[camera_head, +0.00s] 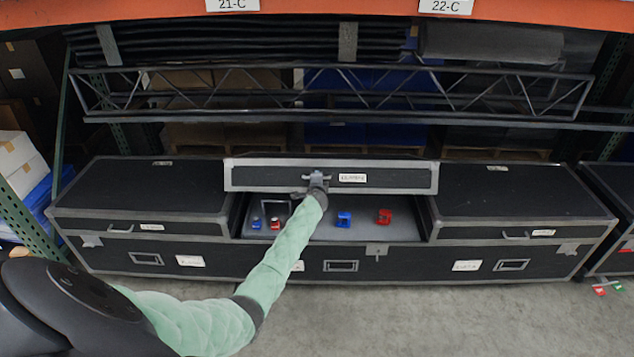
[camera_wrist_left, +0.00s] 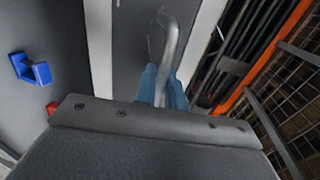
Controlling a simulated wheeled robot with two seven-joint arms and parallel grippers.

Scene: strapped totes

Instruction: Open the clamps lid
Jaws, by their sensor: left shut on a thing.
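The middle lid (camera_head: 400,180) of the long black case is raised, its silver-edged panel standing tilted up at the back of an open compartment (camera_head: 362,228). My left gripper (camera_head: 317,181) is shut on the lid's metal handle (camera_wrist_left: 168,45). Its bluish fingers (camera_wrist_left: 162,88) sit around the handle in the left wrist view. Inside the compartment are a blue clamp (camera_head: 344,219), a red clamp (camera_head: 384,216) and smaller blue and red pieces (camera_head: 275,224) at the left. A blue clamp (camera_wrist_left: 30,69) also shows in the left wrist view. My arm hides part of the compartment.
The left lid (camera_head: 140,190) and right lid (camera_head: 515,190) of the case are closed. A metal truss (camera_head: 340,100) lies on the rack behind, under an orange beam (camera_head: 340,10). Another case (camera_head: 610,190) stands at the right. The concrete floor (camera_head: 430,320) in front is clear.

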